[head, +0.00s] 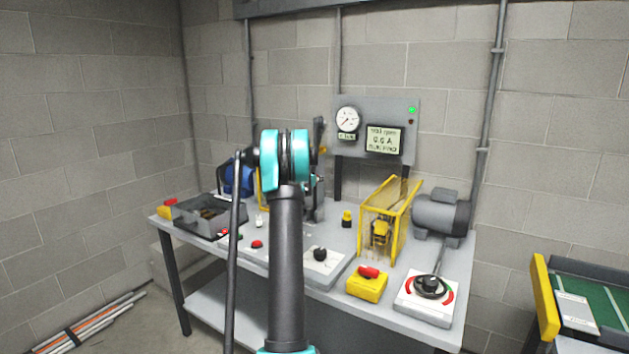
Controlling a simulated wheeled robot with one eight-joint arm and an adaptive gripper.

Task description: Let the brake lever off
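The grey workbench (330,246) stands against the wall in the head view, with the drive row on it. My arm rises through the middle of the picture and covers part of the row. A dark upright piece (319,132), with a yellowish part near its lower end, shows just right of my teal joint. It may be the brake lever, but I cannot tell for certain. A grey block (314,206) stands below it, partly behind my arm. My gripper is hidden behind my arm, so its opening and any contact cannot be seen.
A yellow cage (388,218) and grey motor (441,216) stand at right. In front are a yellow box with a red switch (367,284) and a dial plate (427,298). A panel (375,133) has a gauge and lit green lamp. A grey tray (208,214) sits left.

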